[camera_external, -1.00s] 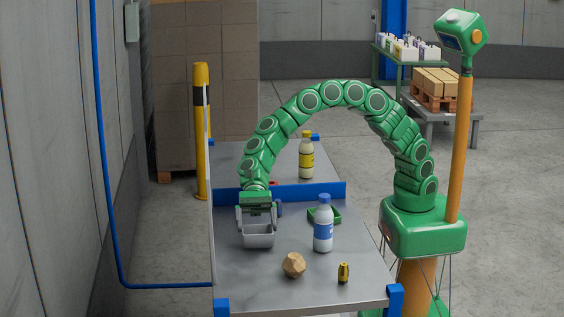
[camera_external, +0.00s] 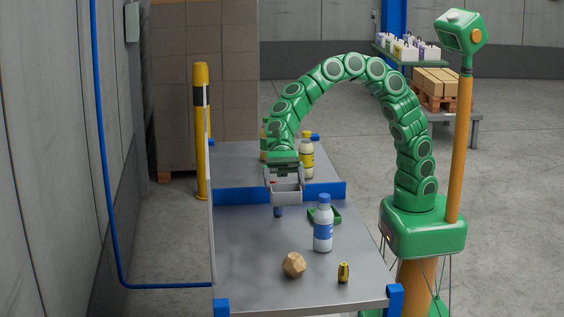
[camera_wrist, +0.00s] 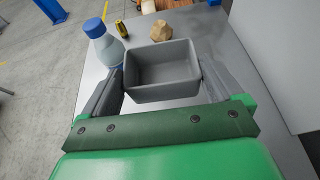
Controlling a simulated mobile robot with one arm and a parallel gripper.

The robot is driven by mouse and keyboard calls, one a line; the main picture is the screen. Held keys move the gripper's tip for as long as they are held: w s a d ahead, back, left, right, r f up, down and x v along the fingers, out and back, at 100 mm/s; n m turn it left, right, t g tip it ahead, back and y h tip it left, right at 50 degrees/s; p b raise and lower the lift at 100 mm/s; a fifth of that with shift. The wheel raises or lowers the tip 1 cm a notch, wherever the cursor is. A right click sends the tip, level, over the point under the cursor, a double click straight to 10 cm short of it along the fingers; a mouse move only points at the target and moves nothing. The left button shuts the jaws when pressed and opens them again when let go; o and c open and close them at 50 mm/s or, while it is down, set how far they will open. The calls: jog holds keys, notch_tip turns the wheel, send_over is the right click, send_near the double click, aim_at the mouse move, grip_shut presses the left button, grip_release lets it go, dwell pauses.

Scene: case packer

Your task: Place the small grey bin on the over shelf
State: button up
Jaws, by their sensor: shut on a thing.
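The small grey bin (camera_external: 287,194) is an open-topped, empty rectangular box. My gripper (camera_external: 285,180) is shut on it, with one finger at each side, and holds it in the air above the table. In the wrist view the bin (camera_wrist: 162,70) sits upright and level between the fingers of my gripper (camera_wrist: 163,84). The over shelf appears to be the raised grey surface (camera_external: 235,160) with a blue front edge (camera_external: 235,196) at the back of the table. The bin is in front of that edge in the outside view; the exact gap cannot be told.
A yellow-labelled bottle (camera_external: 307,160) stands on the raised surface. The left front is clear.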

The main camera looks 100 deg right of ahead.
jog(key=shift+s+d+r, duration=0.45)
jog(key=shift+s+d, duration=0.1)
jog(key=shift+s, duration=0.25)
jog(key=shift+s+d+r, duration=0.4)
jog(key=shift+s+d, duration=0.15)
jog(key=shift+s, duration=0.25)
